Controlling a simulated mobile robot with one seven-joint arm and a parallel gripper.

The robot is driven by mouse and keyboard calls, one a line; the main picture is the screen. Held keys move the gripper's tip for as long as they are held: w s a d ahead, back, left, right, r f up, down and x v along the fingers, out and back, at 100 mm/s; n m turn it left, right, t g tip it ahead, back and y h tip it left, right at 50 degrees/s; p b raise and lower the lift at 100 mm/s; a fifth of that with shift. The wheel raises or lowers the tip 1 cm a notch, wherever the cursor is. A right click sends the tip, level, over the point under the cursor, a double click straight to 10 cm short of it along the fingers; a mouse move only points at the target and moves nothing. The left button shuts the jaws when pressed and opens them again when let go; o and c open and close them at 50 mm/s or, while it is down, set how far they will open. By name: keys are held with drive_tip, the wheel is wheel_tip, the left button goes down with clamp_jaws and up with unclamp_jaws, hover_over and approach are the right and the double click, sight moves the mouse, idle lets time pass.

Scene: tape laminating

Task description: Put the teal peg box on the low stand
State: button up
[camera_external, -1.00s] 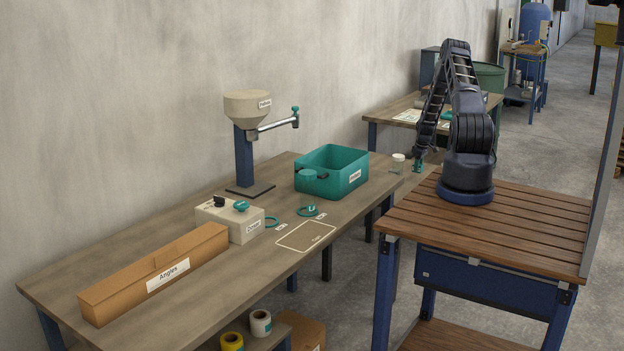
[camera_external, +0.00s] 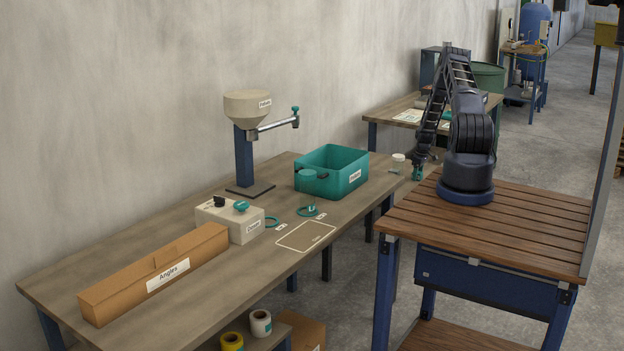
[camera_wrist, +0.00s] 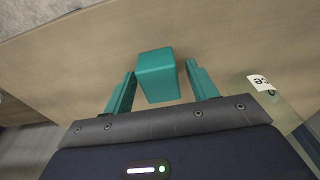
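A teal box (camera_wrist: 156,82), plausibly the teal peg box, lies between my gripper's fingers in the wrist view, over a wooden surface. My gripper (camera_wrist: 160,68) is open, one teal finger on each side of the box with gaps visible. In the external view my gripper (camera_external: 417,172) hangs beside the right end of the long workbench (camera_external: 180,290); the peg box cannot be told apart from the fingers there. I cannot make out a low stand in either view.
A jar with a white lid (camera_external: 398,157) stands near my gripper. A large teal bin (camera_external: 345,180), a funnel on a post (camera_external: 247,106), a cream box (camera_external: 243,229) and a long cardboard box (camera_external: 155,273) stand on the bench. The outlined rectangle (camera_external: 306,236) is clear.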

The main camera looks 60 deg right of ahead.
sight(420, 173)
wheel_tip(420, 173, up, 12)
drive_tip(key=s, duration=0.1)
drive_tip(key=shift+s+r, duration=0.15)
idle(0.6)
